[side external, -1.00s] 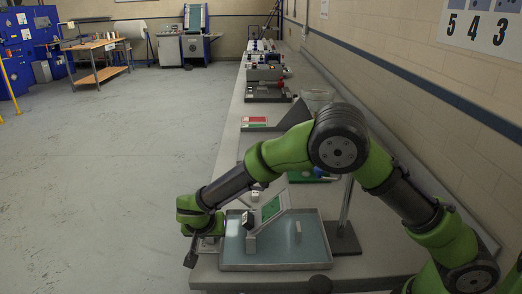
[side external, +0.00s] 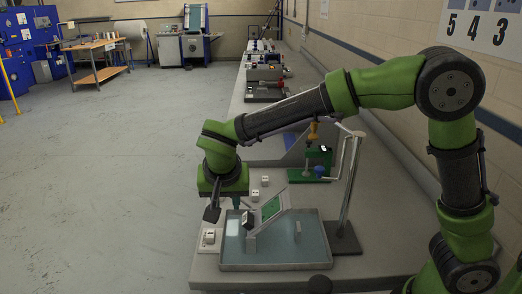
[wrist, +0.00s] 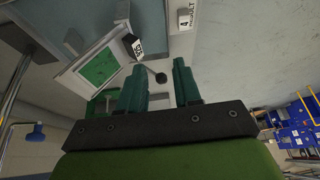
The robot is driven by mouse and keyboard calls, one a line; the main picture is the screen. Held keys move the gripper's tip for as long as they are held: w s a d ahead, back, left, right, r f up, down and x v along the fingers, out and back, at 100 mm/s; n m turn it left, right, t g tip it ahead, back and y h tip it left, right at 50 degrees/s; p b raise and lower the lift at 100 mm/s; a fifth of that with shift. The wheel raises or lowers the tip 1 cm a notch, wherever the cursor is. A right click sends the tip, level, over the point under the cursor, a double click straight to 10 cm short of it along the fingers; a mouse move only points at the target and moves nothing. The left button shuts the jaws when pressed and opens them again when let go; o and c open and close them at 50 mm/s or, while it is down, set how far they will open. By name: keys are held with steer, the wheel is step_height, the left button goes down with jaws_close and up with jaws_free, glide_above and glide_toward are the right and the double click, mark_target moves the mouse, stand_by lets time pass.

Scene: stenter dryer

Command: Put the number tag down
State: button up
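A white number tag (side external: 209,234) lies on a pale pad at the table's front left, beside the shallow tray (side external: 228,266). In the wrist view the tag (wrist: 184,17) reads "4", next to the printed word "RESULT". My gripper (side external: 237,205) is above the tray's back left corner, raised clear of the tag. In the wrist view my gripper (wrist: 157,75) has its two teal fingers apart with nothing held between them.
The tray holds a tilted board with a green panel (side external: 270,209) and a dark-edged number block (side external: 247,220). Two white blocks (side external: 255,195) (side external: 265,181) sit behind the tray. A metal post (side external: 349,190) stands at the right.

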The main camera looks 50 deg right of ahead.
steer(key=s+d+r+n+t+y, duration=0.1)
steer(key=s+d+r+n+y, duration=0.1)
steer(key=s+d, duration=0.3)
steer(key=s+d+r+n+t+y, duration=0.2)
steer(key=s+d+r, duration=0.3)
steer(key=s, duration=0.9)
steer(key=shift+d+y, duration=0.5)
steer(key=shift+d, duration=0.3)
steer(key=shift+w+r, duration=0.1)
